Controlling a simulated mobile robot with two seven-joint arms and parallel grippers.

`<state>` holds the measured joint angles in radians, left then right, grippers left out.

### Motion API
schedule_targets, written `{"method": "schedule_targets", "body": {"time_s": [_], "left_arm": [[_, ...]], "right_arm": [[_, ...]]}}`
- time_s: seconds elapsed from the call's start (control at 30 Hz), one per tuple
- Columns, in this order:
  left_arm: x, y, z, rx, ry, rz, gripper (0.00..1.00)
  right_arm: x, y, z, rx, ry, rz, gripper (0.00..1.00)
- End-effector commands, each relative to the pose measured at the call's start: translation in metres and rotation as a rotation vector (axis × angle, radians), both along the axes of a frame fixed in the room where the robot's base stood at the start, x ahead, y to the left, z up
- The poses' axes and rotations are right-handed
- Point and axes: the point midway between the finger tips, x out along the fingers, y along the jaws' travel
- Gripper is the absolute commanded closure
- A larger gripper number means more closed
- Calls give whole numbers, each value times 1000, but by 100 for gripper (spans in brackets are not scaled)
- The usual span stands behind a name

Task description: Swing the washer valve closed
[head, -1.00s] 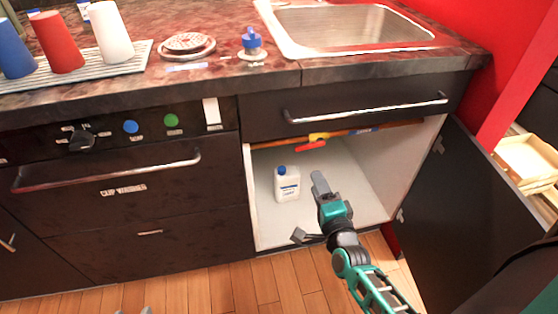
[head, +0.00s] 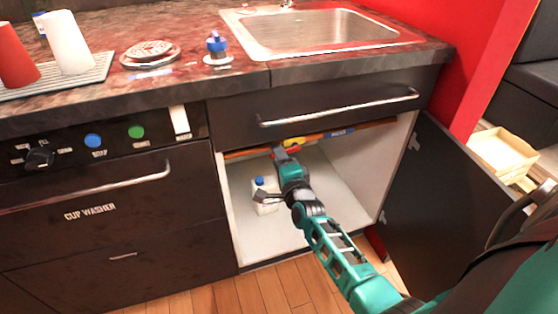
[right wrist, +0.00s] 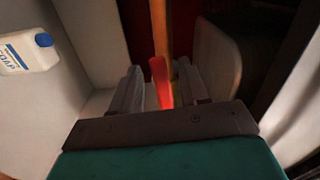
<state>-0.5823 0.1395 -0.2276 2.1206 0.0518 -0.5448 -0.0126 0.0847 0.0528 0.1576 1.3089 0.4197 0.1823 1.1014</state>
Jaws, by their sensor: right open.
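The washer valve shows as a red handle (head: 294,152) with a yellow part beside it, on a copper-coloured pipe (head: 248,153) under the sink drawer. The valve is partly hidden by my right gripper (head: 279,153), which reaches into the open cabinet. In the right wrist view the red handle (right wrist: 161,80) lies between the two fingers of the gripper (right wrist: 158,90), roughly along the pipe (right wrist: 158,25). The fingers stand apart, with a dark gap beside the handle; I cannot tell whether either touches it. My left gripper is not in view.
A white bottle with a blue cap (head: 260,182) stands on the cabinet floor, partly behind my right gripper. The cabinet door (head: 440,215) is open to the right. The closed drawer (head: 330,110) is above. The cabinet floor right of the arm is clear.

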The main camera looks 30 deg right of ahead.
Motion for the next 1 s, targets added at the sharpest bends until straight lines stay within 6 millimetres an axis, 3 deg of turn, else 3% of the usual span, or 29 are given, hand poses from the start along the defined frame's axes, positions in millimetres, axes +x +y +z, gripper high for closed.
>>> {"method": "schedule_targets", "body": {"time_s": [0.27,0.73,1.0], "left_arm": [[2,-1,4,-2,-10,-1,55],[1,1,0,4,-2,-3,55],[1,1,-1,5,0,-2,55]], "right_arm": [[1,0,0,-1,0,0,55],[1,0,0,-1,0,0,100],[1,0,0,-1,0,0,100]]}}
